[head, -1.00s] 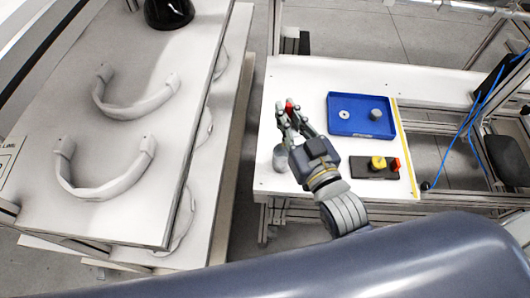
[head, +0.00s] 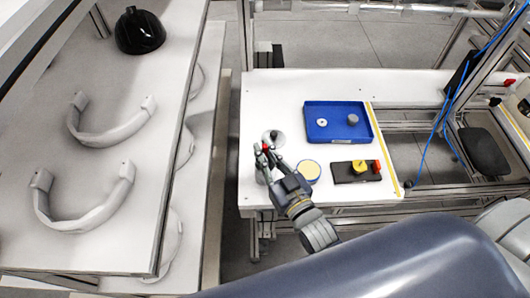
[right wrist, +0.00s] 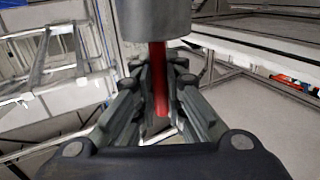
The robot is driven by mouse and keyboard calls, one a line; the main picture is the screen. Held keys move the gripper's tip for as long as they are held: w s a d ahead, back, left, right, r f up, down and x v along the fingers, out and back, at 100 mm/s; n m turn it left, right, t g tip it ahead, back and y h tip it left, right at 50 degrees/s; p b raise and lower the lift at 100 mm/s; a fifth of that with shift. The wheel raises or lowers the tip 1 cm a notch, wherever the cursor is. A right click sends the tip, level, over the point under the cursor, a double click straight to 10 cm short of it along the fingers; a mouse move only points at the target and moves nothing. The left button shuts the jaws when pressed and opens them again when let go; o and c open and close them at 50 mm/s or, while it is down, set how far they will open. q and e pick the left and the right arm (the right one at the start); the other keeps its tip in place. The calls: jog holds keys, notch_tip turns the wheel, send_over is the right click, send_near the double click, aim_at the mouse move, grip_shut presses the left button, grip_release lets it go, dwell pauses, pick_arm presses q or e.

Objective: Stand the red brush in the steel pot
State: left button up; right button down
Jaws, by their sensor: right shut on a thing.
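My right gripper (head: 262,150) is shut on the red brush (head: 265,147), over the front left of the white table. Only a small red part shows above its fingers in the head view. In the right wrist view the red shaft (right wrist: 160,85) runs between the finger pads and meets a grey cylinder at the top. I cannot tell whether that cylinder belongs to the brush or the pot. A grey shape, likely the steel pot (head: 261,178), is partly hidden behind the gripper. I cannot tell whether the brush touches it. My left gripper is not in view.
A round grey piece (head: 273,138) lies just behind the gripper. A bench with curved shells (head: 105,138) stands left.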

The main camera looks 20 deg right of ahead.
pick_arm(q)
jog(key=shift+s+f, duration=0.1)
pick_arm(e)
jog(key=shift+f, duration=0.1)
jog(key=c, duration=1.7)
grip_release()
jog(key=shift+o, duration=0.2)
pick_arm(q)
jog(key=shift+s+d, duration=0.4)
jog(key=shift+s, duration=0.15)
